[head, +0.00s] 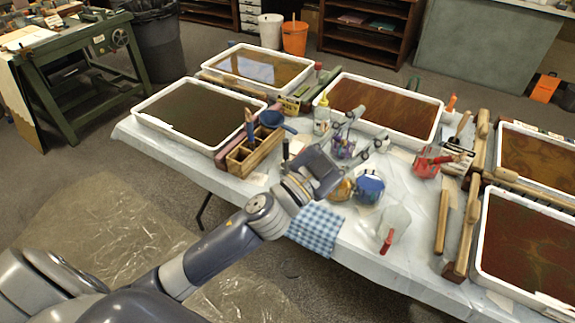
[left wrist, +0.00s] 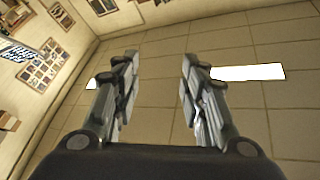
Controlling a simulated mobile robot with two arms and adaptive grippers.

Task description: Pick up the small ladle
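A dark blue bowl-shaped piece with a short handle, which looks like a small ladle (head: 270,118), sits at the wooden caddy on the left of the table. A clear scoop (head: 394,222) with a red handle lies near the front edge; I cannot tell for sure which one is the small ladle. My left gripper (head: 366,128) is over the middle of the table, right of the blue piece and apart from it. In the left wrist view its two fingers (left wrist: 158,85) are spread with nothing between them. My right gripper is not in view.
White-rimmed trays of dark liquid (head: 140,116) stand on the covered table. The wooden caddy (head: 240,160), a blue jar (head: 369,188), a red pot (head: 427,166) and a squeeze bottle (head: 322,118) crowd the middle. A checked cloth (head: 316,230) hangs at the front edge.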

